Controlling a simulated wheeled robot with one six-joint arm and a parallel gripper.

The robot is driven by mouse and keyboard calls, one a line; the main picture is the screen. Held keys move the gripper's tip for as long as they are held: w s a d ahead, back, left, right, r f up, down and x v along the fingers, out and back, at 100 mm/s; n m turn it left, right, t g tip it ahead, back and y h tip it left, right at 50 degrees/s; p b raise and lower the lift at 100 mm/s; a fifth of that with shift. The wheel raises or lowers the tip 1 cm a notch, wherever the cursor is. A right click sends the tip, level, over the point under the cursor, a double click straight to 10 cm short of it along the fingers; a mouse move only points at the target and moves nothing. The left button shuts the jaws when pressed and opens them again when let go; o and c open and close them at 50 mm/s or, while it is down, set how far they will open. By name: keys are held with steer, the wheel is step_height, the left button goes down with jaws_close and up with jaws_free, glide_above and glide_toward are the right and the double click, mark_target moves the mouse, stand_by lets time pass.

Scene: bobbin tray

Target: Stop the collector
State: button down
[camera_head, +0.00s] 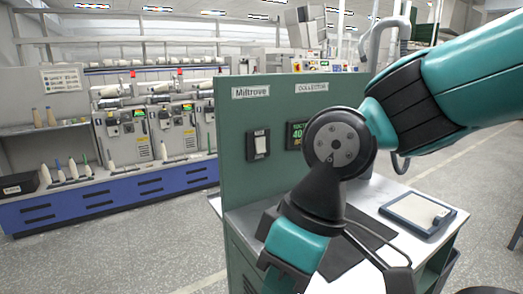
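The collector's green upright panel (235,195) stands in the middle of the head view. It bears a "Miltrove" plate (250,91) and a second plate (312,87) that seems to read "COLLECTOR". A white rocker switch (261,145) in a dark frame sits on the panel's left part. Its small lettering and its position are unclear. To its right, a dark display (296,134) is lit with green and amber characters, partly hidden by my arm. My arm crosses the right side in front of the panel and worktop.
A pale worktop (375,190) extends right of the panel. It holds a tray-like pad (418,212) and a dark flat item (362,236) partly behind my arm. A winding machine (150,132) with cones and a blue base stands at left. Grey floor (130,250) is clear before it.

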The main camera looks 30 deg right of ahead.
steer(key=w+d+m+t+y, duration=0.2)
steer(key=w+m+t, duration=0.35)
steer(key=w, duration=0.55)
steer(key=w+d+m+t+y, duration=0.2)
steer(key=w+m+t, duration=0.3)
steer(key=w, duration=0.7)
steer(key=w+d+m+t+h, duration=0.3)
steer(key=d+m, duration=0.3)
steer(key=d, duration=0.3)
steer(key=w+d+m+t+h, duration=0.3)
steer(key=w+d+m, duration=0.2)
steer(key=d+m, duration=0.2)
steer(key=shift+w+d+f+h+b, duration=0.25)
steer(key=shift+d+f+h+b, duration=0.2)
steer(key=shift+d, duration=0.8)
steer(key=shift+w+m, duration=0.1)
steer(key=shift+m, duration=0.15)
